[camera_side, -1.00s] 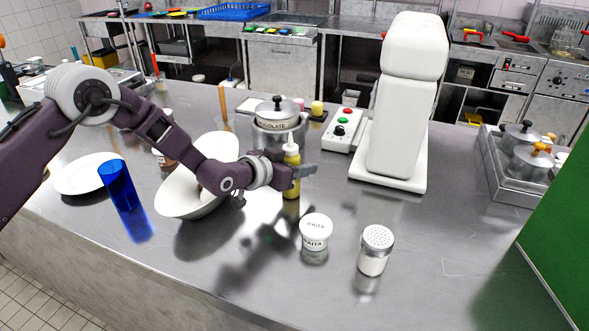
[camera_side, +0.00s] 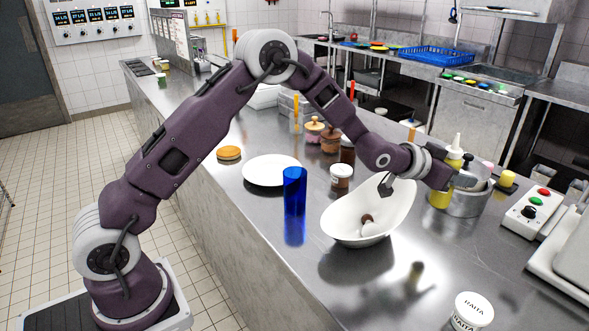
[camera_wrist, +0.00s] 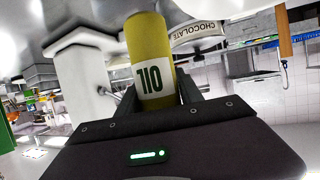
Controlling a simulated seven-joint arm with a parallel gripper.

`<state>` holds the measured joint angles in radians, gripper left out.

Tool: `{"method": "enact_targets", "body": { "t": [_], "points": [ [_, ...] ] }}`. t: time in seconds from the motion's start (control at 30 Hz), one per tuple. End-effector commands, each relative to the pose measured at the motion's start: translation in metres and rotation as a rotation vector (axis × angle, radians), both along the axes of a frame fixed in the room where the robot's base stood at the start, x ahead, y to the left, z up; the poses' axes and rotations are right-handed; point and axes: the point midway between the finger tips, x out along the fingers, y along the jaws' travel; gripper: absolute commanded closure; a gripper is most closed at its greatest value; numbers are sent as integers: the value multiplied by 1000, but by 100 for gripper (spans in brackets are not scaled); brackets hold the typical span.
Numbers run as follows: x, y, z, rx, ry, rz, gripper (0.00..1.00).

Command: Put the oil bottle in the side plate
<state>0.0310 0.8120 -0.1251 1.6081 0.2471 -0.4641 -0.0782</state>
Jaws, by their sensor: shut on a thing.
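The oil bottle is yellow with a pale nozzle and stands upright at the right of the side view (camera_side: 441,196). In the wrist view the bottle (camera_wrist: 150,55) shows its white label upside down between my fingers. My gripper (camera_side: 452,180) is shut around its body; it also shows in the wrist view (camera_wrist: 158,92). I cannot tell whether the bottle's base touches the counter. The side plate (camera_side: 268,171) is a flat white round plate, empty, lying left of the bottle across the counter. The blue glass covers part of its right edge.
A deep white bowl (camera_side: 345,224) with small items inside and a blue glass (camera_side: 294,208) stand between bottle and plate. A lidded chocolate pot (camera_side: 469,203) is close beside the bottle. Jars (camera_side: 341,177) stand behind the bowl. A white-lidded tub (camera_side: 472,310) is in front.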

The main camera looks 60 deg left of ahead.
Motion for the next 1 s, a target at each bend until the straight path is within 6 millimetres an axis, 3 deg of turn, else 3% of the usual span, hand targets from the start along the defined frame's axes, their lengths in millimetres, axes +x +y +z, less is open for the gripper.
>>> {"method": "enact_targets", "body": {
  "t": [0.03, 0.13, 0.27, 0.47, 0.6, 0.7, 0.8, 0.93, 1.0],
  "points": [
    [4, 28, 2, 1, -5, 30, 100],
    [6, 87, 4, 1, -13, 91, 100],
    [-2, 174, 7, 3, -20, 178, 100],
    [-43, 311, 8, 5, -19, 317, 100],
    [-88, 392, 8, 2, -9, 408, 100],
    [-119, 433, 7, -1, -2, 458, 100],
    [-142, 458, 6, -3, 7, 491, 100],
    [-155, 471, -1, -8, 13, 507, 100],
    [-157, 472, -18, -10, 17, 510, 100]
  ]
}}
